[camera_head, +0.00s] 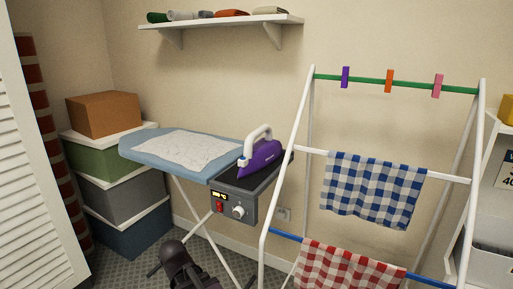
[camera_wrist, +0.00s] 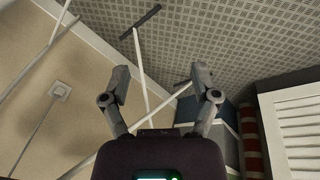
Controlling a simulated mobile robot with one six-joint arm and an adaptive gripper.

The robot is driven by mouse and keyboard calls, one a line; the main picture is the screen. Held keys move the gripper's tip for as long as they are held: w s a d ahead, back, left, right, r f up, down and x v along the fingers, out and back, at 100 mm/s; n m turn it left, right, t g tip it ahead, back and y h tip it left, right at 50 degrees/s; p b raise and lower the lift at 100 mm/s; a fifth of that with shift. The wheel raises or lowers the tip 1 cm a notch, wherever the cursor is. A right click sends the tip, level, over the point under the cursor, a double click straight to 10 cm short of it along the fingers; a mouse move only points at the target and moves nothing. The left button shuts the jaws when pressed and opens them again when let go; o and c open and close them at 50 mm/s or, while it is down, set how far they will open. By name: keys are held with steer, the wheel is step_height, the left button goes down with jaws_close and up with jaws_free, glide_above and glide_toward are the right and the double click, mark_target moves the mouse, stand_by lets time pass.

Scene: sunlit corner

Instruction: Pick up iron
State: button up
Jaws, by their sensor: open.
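The iron (camera_head: 261,158) is purple with a white handle and shows in the camera_head view. It rests on the dark top of a grey control box (camera_head: 235,203) at the right end of the ironing board (camera_head: 146,154). My gripper shows in the camera_wrist view (camera_wrist: 160,85) with its two fingers spread apart and nothing between them. In the camera_head view part of my arm is low at the bottom, below and left of the iron, well apart from it. The iron is not visible in the camera_wrist view.
A white drying rack (camera_head: 272,215) with a blue checked cloth (camera_head: 372,190) and a red checked cloth (camera_head: 345,270) stands just right of the iron. Stacked boxes (camera_head: 120,200) are at the left. A wall shelf (camera_head: 220,22) hangs above. A louvred door (camera_head: 38,180) is far left.

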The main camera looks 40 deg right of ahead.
steer(key=w+d+r+m+t+h+p, duration=0.1)
steer(key=w+d+r+m+h+p, duration=0.2)
steer(key=d+r+p, duration=0.55)
steer(key=w+d+r+m+h+p, duration=0.2)
steer(key=d+r+p, duration=0.3)
steer(key=r, duration=0.7)
steer(key=m+t+h+p, duration=0.2)
steer(key=m+h+p, duration=0.25)
steer(key=p, duration=1.35)
glide_toward(247, 138)
steer(key=shift+w+d+r+h, duration=0.3)
steer(key=shift+d+r+h, duration=0.15)
steer(key=shift+r, duration=0.2)
steer(key=shift+d+f, duration=0.1)
steer(key=b+x, duration=0.2)
steer(key=x, duration=0.5)
steer(key=shift+w+f+b, duration=0.1)
steer(key=shift+b, duration=0.3)
steer(key=shift+w+d+f, duration=0.1)
steer(key=shift+d+f, duration=0.05)
steer(key=shift+d, duration=0.5)
